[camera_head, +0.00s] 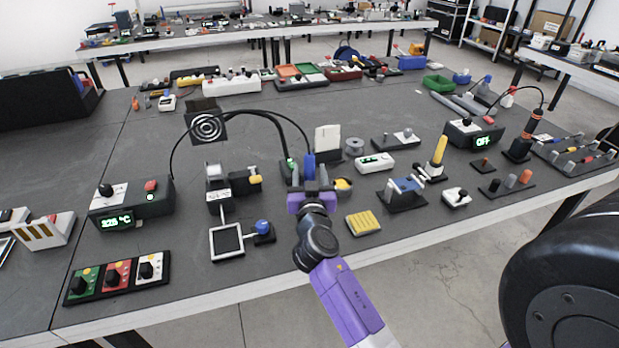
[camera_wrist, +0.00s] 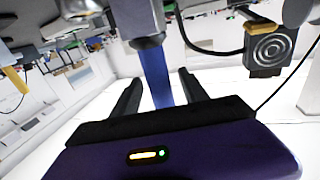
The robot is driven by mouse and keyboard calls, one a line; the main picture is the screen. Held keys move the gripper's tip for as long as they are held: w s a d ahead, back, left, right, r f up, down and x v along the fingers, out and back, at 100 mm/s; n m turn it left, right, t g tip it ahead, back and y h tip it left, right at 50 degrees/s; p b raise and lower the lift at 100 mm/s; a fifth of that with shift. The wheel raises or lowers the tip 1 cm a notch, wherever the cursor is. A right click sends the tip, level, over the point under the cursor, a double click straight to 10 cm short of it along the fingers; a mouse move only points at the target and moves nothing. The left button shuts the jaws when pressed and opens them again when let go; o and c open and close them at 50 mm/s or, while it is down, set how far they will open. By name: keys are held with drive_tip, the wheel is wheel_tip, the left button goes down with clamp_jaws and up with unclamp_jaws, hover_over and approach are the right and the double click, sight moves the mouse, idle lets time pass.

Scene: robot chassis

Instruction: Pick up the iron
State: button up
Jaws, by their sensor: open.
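A blue upright handle (camera_head: 308,165), apparently the iron, stands in a cluster on the workbench with a black cable arching near it. The wrist view shows a blue shaft (camera_wrist: 158,72) between my two black fingers, with a grey part above it. My gripper (camera_head: 310,181) is open, its fingers on either side of the blue handle with gaps showing. The handle's lower part and holder are hidden behind my gripper. A second, orange-and-black iron (camera_head: 532,125) stands upright at the right.
A white block (camera_head: 327,140) and yellow item (camera_head: 343,185) are close to my gripper. A yellow sponge-like pad (camera_head: 363,223) lies in front.

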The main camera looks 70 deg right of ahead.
drive_tip(key=shift+x, duration=1.4)
clamp_jaws()
drive_tip(key=shift+r, duration=0.15)
wheel_tip(320, 180, up, 20)
drive_tip(key=p, duration=0.3)
